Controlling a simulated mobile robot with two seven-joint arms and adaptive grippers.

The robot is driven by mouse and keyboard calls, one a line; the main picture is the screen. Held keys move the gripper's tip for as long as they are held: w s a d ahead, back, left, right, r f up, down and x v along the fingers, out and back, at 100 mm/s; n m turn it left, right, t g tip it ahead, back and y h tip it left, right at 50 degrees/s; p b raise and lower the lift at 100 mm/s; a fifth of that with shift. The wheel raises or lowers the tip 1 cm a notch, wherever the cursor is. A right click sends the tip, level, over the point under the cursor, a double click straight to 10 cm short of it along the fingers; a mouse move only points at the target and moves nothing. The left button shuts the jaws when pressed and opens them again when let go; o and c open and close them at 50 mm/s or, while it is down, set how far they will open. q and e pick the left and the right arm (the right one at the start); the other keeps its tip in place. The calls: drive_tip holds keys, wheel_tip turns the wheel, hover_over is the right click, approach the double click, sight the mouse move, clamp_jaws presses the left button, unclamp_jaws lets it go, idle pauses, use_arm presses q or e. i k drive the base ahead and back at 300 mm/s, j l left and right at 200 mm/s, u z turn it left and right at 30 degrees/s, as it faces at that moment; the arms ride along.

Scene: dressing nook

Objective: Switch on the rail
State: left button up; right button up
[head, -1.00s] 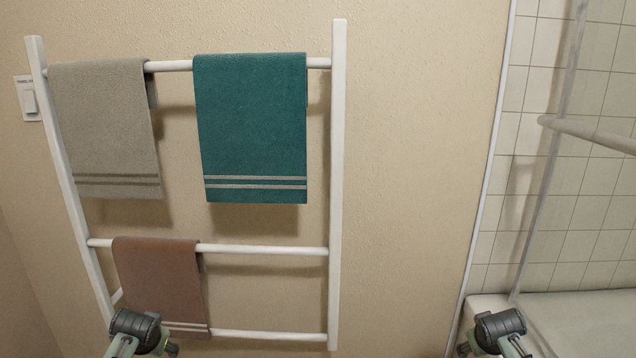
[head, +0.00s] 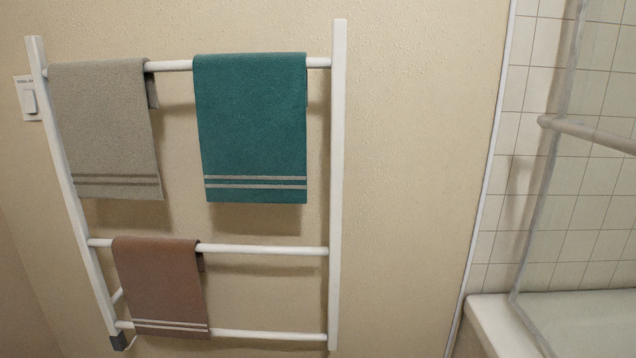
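The white towel rail (head: 338,190) stands against the beige wall. A grey-beige towel (head: 108,125) and a teal towel (head: 250,120) hang on its top bar. A brown towel (head: 160,280) hangs lower down on the left. A white rocker switch (head: 30,102) with a small, unreadable label above it is on the wall just left of the rail. A small dark grey box (head: 119,341) sits at the foot of the rail's left post. Neither gripper is in view.
A glass shower screen with a bar (head: 585,132) and a white tub edge (head: 490,320) stand at the right, in front of tiled wall. The wall between rail and tub is bare.

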sight(29, 97)
drive_tip(key=u, duration=1.3)
drive_tip(key=i+u, duration=0.75)
drive_tip(key=u, duration=0.15)
